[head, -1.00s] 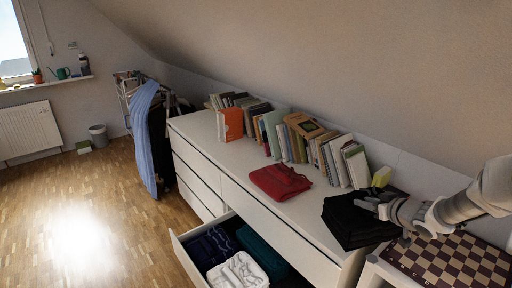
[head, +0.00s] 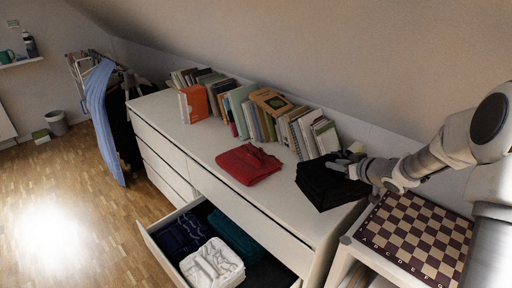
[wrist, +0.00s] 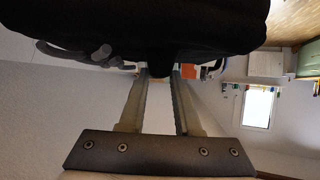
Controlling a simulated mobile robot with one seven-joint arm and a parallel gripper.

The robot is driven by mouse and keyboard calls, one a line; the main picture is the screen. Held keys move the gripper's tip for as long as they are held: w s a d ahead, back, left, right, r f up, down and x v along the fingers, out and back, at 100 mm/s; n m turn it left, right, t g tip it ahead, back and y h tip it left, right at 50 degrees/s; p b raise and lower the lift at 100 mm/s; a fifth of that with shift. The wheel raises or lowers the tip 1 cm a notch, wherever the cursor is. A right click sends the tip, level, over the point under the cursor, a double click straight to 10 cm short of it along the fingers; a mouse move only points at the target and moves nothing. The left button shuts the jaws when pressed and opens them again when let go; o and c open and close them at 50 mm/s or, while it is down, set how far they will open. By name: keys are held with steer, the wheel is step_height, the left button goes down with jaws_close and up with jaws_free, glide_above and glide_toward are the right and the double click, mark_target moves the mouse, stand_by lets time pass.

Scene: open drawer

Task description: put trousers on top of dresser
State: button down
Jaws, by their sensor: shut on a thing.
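The trousers are probably the folded black cloth (head: 324,184) at the right end of the white dresser (head: 300,221). My gripper (head: 350,168) reaches in from the right and is shut on the cloth's back right edge. In the wrist view the black cloth (wrist: 150,28) fills the top, at the tips of my gripper's fingers (wrist: 160,75). The fingertips are partly hidden by the cloth. I cannot tell whether the cloth rests fully on the dresser top or is held slightly above it.
A folded red garment (head: 248,163) lies left of the black cloth. Several books (head: 255,112) line the back of the dresser top. An open drawer (head: 165,254) holds white (head: 212,264) and dark clothes. A chessboard (head: 418,236) lies to the right.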

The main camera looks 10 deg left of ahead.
mark_target(302, 167)
steer(key=w+a+f+b, duration=0.1)
steer(key=a+f, duration=0.1)
steer(key=a, duration=0.1)
steer(key=w+a+f, duration=0.2)
steer(key=a, duration=0.2)
steer(key=w+a+f+b, duration=0.1)
steer(key=w+a+f, duration=0.1)
steer(key=a+f, duration=0.1)
steer(key=shift+w+a+b, duration=0.2)
steer(key=shift+a+b, duration=0.05)
steer(key=shift+b, duration=0.05)
steer(key=shift+f+b, duration=0.35)
steer(key=shift+f, duration=1.7)
steer(key=c, duration=0.6)
jaws_free()
steer(key=shift+f, duration=0.1)
